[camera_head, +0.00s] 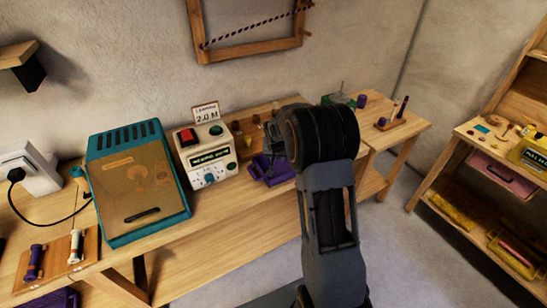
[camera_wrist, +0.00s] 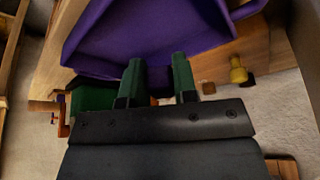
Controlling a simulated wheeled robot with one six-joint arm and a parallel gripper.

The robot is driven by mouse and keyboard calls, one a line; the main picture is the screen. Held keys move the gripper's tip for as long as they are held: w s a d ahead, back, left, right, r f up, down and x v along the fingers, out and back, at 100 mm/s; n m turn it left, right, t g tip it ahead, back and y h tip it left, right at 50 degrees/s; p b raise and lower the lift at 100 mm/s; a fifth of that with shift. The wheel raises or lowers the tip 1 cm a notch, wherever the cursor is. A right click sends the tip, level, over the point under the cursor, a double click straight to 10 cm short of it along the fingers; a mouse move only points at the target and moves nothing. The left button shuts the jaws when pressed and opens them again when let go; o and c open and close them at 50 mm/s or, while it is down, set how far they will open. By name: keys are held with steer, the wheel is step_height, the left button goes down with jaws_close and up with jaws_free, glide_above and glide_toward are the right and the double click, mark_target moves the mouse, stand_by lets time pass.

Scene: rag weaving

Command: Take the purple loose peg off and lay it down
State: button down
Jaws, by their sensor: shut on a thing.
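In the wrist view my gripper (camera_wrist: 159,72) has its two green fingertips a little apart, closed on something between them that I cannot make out. Purple fills the picture just beyond the tips, so a purple peg there would blend in. That purple is a purple tray (camera_wrist: 150,35), which also shows in the head view (camera_head: 262,172) on the bench. In the head view my arm hides most of the gripper. Small purple pegs (camera_head: 402,106) stand on a wooden block on the right-hand table, and I cannot tell which is the loose one.
A white control box (camera_head: 205,158) and a teal-framed box (camera_head: 137,185) stand left on the bench. A wooden frame (camera_head: 250,45) hangs on the wall. A yellow knob (camera_wrist: 238,72) shows beside the tray in the wrist view. Shelves (camera_head: 470,160) stand at the right.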

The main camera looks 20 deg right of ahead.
steer(key=shift+w+a, duration=0.1)
steer(key=shift+a, duration=0.5)
steer(key=shift+b, duration=0.35)
step_height(320, 180, down, 6)
steer(key=b, duration=0.5)
steer(key=shift+d+f, duration=0.1)
steer(key=shift+f+b, duration=0.3)
steer(key=shift+b, duration=0.15)
steer(key=shift+f, duration=0.25)
steer(key=c, duration=0.8)
jaws_free()
steer(key=shift+r, duration=0.2)
steer(key=shift+p+v, duration=0.4)
steer(key=shift+v, duration=0.85)
steer(key=shift+r, duration=0.1)
